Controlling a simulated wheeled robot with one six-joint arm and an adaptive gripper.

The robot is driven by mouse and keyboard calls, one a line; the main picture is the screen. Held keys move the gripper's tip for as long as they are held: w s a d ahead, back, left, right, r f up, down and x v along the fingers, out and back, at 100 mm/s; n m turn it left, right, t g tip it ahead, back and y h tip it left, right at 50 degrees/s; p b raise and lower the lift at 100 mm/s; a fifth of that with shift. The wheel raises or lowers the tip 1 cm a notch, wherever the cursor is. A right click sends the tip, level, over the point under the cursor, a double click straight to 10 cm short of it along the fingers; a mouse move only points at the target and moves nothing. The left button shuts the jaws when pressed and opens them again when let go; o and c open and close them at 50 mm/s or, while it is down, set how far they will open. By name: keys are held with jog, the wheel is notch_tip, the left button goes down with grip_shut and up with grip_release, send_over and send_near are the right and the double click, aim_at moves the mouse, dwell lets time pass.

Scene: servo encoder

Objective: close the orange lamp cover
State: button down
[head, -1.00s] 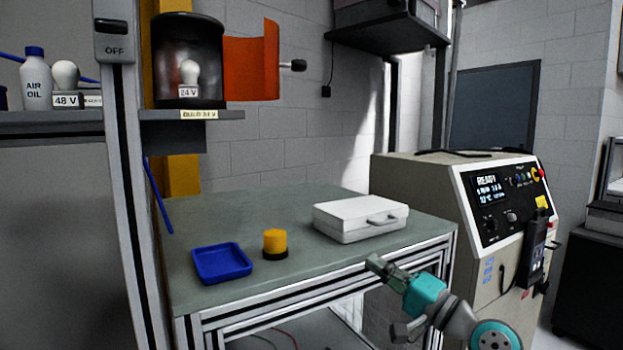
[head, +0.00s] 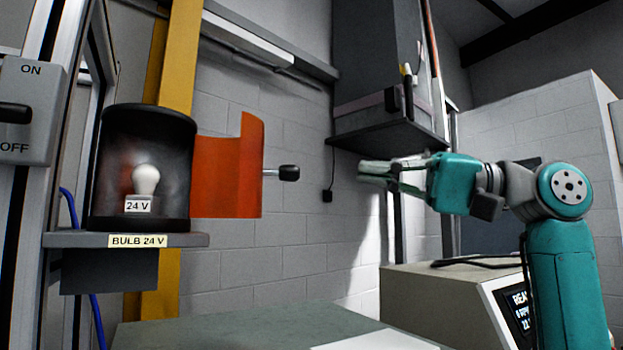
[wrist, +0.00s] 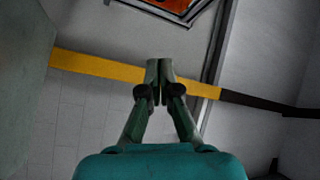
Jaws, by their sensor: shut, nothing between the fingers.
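The orange lamp cover (head: 232,172) stands swung open to the right of the dark cylindrical lamp housing (head: 122,185). A dark knob (head: 289,173) on a short rod sticks out from the cover's right side. The white bulb (head: 146,180) with a 24 V tag shows inside the housing. My gripper (head: 362,171) is at the knob's height in the picture, to its right and apart from it, pointing left. Its fingers are together and empty; they also show shut in the wrist view (wrist: 158,80). The cover and knob cannot be made out for certain in the wrist view.
The housing stands on a grey shelf (head: 75,241) labelled BULB 24 V. An ON/OFF switch box (head: 28,110) is at far left. A green-grey table top (head: 230,328) lies below. A dark wall shelf (head: 385,140) with a cabinet is behind my gripper.

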jog(key=s+a, duration=0.2)
jog(key=a, duration=0.7)
jog(key=shift+s, duration=0.35)
jog(key=shift+s, duration=0.15)
